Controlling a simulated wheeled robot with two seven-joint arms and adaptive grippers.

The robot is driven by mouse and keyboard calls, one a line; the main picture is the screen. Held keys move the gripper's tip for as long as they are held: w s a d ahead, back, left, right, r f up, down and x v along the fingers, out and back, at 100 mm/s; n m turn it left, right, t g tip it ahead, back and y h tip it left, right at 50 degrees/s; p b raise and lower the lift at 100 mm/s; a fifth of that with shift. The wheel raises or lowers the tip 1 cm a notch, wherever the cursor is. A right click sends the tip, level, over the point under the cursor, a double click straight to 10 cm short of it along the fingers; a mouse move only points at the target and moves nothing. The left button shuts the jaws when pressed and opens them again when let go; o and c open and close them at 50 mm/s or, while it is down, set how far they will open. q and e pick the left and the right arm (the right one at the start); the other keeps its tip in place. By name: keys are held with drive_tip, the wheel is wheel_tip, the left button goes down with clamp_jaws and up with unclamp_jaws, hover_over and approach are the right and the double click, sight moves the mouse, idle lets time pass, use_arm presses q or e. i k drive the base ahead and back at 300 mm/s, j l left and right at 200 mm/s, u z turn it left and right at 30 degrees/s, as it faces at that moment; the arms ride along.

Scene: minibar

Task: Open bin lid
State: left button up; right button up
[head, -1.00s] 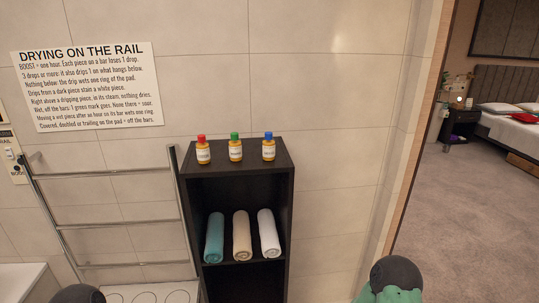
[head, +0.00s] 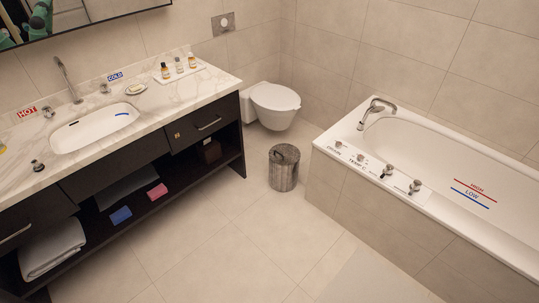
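The bin (head: 283,172) is a small grey cylinder on the tiled floor, between the sink counter and the bathtub, in front of the toilet. Its top (head: 284,154) is dark; I cannot tell clearly from here whether the lid is shut. Neither of my grippers is in the head view now.
The sink counter (head: 150,105) with drawers and a low shelf runs along the left. The bathtub (head: 400,215) fills the right. The toilet (head: 272,104) is behind the bin. The tiled floor (head: 225,255) in front of the bin is clear.

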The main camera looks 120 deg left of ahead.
sight(284, 155)
drive_tip(key=u, duration=4.15)
drive_tip(key=i+l+u, duration=0.25)
drive_tip(key=i+u, duration=0.2)
drive_tip(key=i+l+u, duration=0.5)
drive_tip(key=i+l, duration=0.25)
drive_tip(key=l, duration=0.15)
drive_tip(key=i+l+u, duration=0.1)
drive_tip(key=i+l, duration=0.2)
drive_tip(key=l, duration=0.15)
drive_tip(key=i+l, duration=0.25)
drive_tip(key=l, duration=0.2)
drive_tip(key=i+l, duration=0.25)
drive_tip(key=l, duration=0.15)
drive_tip(key=u, duration=0.05)
